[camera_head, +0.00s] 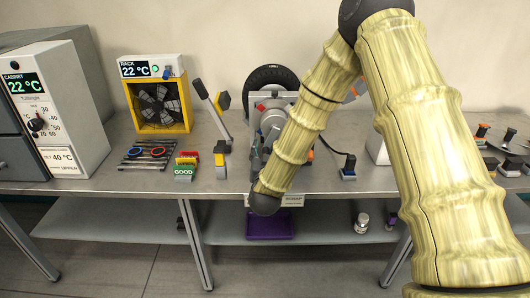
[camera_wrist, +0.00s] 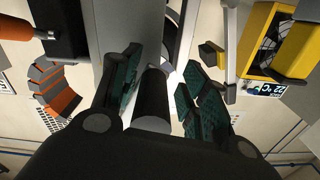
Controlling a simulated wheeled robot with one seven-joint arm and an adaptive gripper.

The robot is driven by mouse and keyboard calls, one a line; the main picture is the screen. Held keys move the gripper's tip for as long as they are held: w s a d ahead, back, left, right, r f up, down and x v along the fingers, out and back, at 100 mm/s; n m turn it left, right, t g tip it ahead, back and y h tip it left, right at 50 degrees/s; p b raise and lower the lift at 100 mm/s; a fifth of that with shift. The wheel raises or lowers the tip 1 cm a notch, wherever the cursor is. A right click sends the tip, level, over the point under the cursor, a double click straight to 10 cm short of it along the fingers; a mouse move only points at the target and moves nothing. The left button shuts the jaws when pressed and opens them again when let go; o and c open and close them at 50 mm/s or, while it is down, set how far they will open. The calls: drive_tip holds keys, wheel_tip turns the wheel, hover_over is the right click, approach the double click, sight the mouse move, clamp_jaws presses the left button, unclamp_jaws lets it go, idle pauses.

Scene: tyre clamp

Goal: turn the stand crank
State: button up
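The tyre stand (camera_head: 258,125) is a grey clamp unit on the bench, with a black tyre (camera_head: 268,76) behind it. My arm covers its right part in the head view, and the crank and my gripper are hidden there. In the wrist view my gripper (camera_wrist: 158,95) has its two green-padded fingers on either side of a black cylindrical handle (camera_wrist: 152,100), which looks like the crank's grip. The handle's end points toward the palm. The fingers look open around it, with a narrow gap at the right pad; contact at the left pad is unclear.
A yellow rack fan (camera_head: 158,105), a grey lever (camera_head: 212,110) and a green GOOD sign block (camera_head: 184,172) stand left of the stand. A grey cabinet (camera_head: 75,110) is at far left. Small tools (camera_head: 482,130) lie at right.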

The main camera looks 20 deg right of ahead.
drive_tip(key=shift+s+d, duration=0.1)
drive_tip(key=shift+d, duration=0.2)
drive_tip(key=shift+s+f, duration=0.1)
drive_tip(key=shift+s, duration=0.05)
drive_tip(key=v, duration=1.1)
drive_tip(key=shift+s+a, duration=0.3)
drive_tip(key=s+f+n+g+y, duration=0.2)
drive_tip(key=s+f+g, duration=0.35)
drive_tip(key=f, duration=0.75)
drive_tip(key=s+f+n+g+y, duration=0.1)
drive_tip(key=s+f+g+y, duration=0.15)
drive_tip(key=s+f, duration=0.85)
drive_tip(key=s+d+f+g, duration=0.1)
drive_tip(key=s+f+g, duration=0.2)
drive_tip(key=s, duration=0.4)
drive_tip(key=s+d+f+n+g+p, duration=0.1)
drive_tip(key=s+f+g, duration=0.2)
drive_tip(key=s+f, duration=0.2)
drive_tip(key=s+d+f+n+g, duration=0.1)
drive_tip(key=s+f+g, duration=0.2)
drive_tip(key=s, duration=0.8)
drive_tip(key=shift+d+f+y, duration=0.25)
drive_tip(key=shift+f+y, duration=0.1)
drive_tip(key=shift+f, duration=0.3)
